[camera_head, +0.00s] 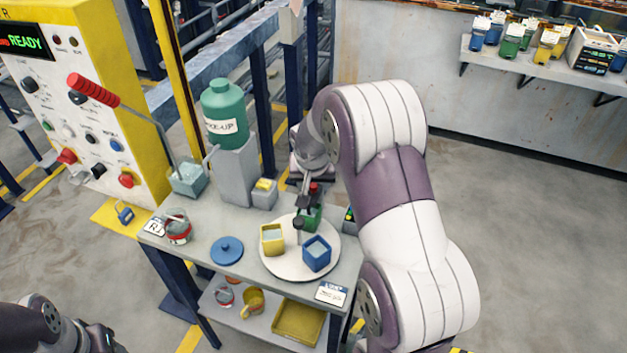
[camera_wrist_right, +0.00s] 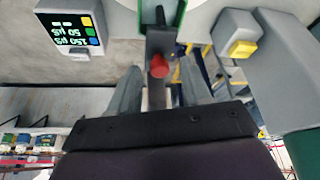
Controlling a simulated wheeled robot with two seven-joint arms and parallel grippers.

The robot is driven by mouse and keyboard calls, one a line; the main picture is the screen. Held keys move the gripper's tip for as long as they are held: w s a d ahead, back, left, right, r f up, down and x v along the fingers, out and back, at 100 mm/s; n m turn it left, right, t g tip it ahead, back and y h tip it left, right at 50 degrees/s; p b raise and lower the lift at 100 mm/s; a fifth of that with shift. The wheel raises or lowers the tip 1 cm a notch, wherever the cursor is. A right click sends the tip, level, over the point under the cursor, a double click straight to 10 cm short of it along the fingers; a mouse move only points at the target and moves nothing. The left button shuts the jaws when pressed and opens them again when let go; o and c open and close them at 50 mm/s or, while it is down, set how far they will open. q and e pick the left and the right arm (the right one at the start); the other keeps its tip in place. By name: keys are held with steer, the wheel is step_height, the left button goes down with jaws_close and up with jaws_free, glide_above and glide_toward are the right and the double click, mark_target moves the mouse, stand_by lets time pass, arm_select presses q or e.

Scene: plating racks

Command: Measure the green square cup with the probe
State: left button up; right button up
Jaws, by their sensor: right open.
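A white round plate (camera_head: 283,270) on the grey table carries a yellow square cup (camera_head: 272,239), a blue square cup (camera_head: 316,254) and the green square cup (camera_head: 312,217) at the back. The green cup, partly hidden, also shows at the top of the right wrist view (camera_wrist_right: 178,14). A dark probe with a red knob (camera_wrist_right: 158,67) reaches toward the green cup; I cannot tell whether its tip is inside. My right gripper (camera_head: 308,178) is open, its fingers on either side of the probe in the wrist view (camera_wrist_right: 159,82). Part of my left arm shows at lower left.
A meter with coloured marks (camera_wrist_right: 70,30) stands beside the plate. A grey box with a yellow button (camera_head: 264,190), a green bottle (camera_head: 224,114), a blue lid (camera_head: 227,250) and a red-banded can (camera_head: 177,228) crowd the table. A yellow control cabinet (camera_head: 135,110) stands left.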

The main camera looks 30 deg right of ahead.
steer(key=shift+f, duration=0.3)
jaws_close()
step_height(320, 180, up, 6)
steer(key=p, duration=0.3)
steer(key=shift+w, duration=0.2)
jaws_free()
